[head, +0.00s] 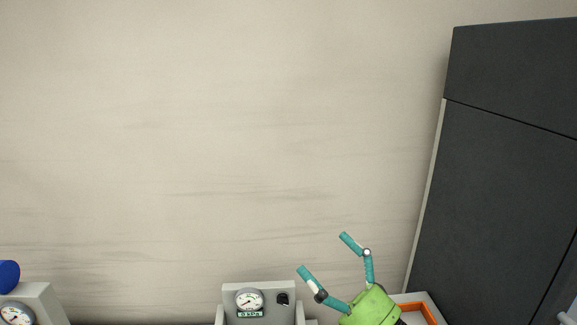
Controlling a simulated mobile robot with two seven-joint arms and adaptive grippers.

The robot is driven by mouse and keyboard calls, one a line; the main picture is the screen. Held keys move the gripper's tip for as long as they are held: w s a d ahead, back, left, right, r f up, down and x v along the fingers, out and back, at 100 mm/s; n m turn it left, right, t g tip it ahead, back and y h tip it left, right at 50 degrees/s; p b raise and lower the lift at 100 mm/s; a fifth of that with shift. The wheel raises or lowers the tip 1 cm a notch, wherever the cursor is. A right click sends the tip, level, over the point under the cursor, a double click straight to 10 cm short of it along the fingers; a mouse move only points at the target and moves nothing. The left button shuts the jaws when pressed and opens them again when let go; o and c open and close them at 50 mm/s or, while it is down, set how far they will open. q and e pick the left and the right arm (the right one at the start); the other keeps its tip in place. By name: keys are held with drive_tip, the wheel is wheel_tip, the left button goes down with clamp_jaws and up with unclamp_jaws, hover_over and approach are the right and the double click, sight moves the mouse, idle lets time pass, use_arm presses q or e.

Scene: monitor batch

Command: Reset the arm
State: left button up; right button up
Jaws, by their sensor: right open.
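My right gripper (322,252) shows at the bottom, right of centre, with a green body and teal jointed fingers. Its fingers are spread open and point up and to the left. Nothing is between the fingertips. It shows in front of the pale wall, beside a grey gauge unit. My left gripper is not in view.
A grey unit with a round gauge (249,302) and a black knob stands at bottom centre. Another gauge box (42,300) is at bottom left, with a blue rounded thing (9,274) by it. An orange-edged tray (428,312) lies behind my gripper. A tall dark cabinet (510,180) fills the right.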

drive_tip(key=w+d+f+m+t+h, duration=0.1)
drive_tip(key=d+f+m+t+h, duration=0.2)
drive_tip(key=d+f+m+h, duration=1.1)
drive_tip(key=s+f+m+g+h, duration=0.45)
drive_tip(key=f+m, duration=0.25)
drive_tip(key=m, duration=0.2)
drive_tip(key=s+f+m+g+y, duration=0.1)
drive_tip(key=s+f+m+g, duration=0.1)
drive_tip(key=s+f+g, duration=0.6)
drive_tip(key=s+f+m+g+y, duration=0.1)
drive_tip(key=s+f+g, duration=0.35)
drive_tip(key=s, duration=0.75)
wheel_tip(320, 180, down, 25)
drive_tip(key=s, duration=0.3)
drive_tip(key=s+d+f, duration=0.2)
drive_tip(key=s+f, duration=1)
drive_tip(key=s, duration=0.2)
drive_tip(key=shift+d+f+g, duration=0.3)
drive_tip(key=shift+d, duration=0.05)
